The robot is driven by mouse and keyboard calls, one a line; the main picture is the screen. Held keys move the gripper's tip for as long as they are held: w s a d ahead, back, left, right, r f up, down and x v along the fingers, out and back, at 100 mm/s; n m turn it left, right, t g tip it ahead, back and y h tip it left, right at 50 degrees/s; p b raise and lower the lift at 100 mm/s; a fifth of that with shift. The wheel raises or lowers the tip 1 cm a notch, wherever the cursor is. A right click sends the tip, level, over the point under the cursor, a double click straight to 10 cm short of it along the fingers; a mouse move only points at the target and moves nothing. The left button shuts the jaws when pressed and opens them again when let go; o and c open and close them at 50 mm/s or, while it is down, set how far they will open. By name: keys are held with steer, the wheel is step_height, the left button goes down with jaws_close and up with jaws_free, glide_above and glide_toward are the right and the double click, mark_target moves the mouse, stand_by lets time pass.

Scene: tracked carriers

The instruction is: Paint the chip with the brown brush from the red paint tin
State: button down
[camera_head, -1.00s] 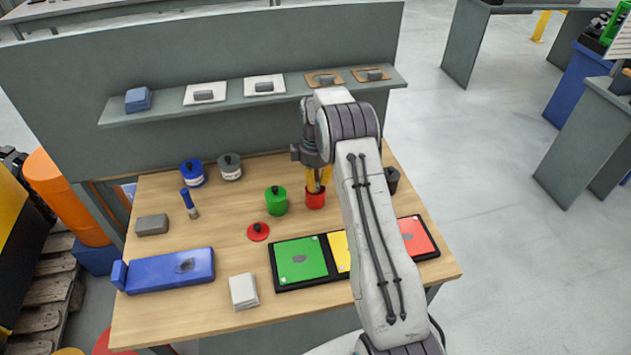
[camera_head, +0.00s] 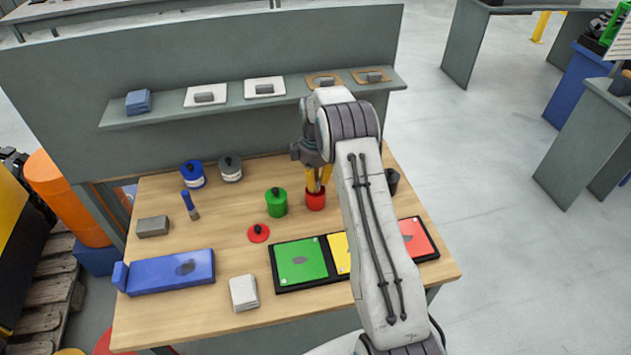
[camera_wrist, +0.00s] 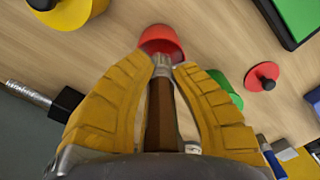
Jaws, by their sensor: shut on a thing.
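My gripper (camera_head: 319,181) is at the red paint tin (camera_head: 316,201), behind the coloured tray. In the wrist view its yellow fingers (camera_wrist: 166,85) are shut on the brown brush (camera_wrist: 160,115). The brush's metal ferrule (camera_wrist: 161,65) points into the open red tin (camera_wrist: 163,40); its bristles are hidden inside. The red lid (camera_head: 258,232) lies on the table to the left of the tin. Which piece is the chip is unclear: small grey pieces lie on the green panel (camera_head: 306,270), on the red panel and on the blue block (camera_head: 170,273).
A closed green tin (camera_head: 276,202) stands close to the left of the red tin. A blue-handled brush (camera_head: 190,205), a blue tin (camera_head: 193,174), a grey tin (camera_head: 230,168) and a grey block (camera_head: 153,226) are further left. A white cloth stack (camera_head: 244,292) lies in front.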

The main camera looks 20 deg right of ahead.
steer(key=shift+r+p, duration=1.6)
steer(key=shift+r, duration=1.35)
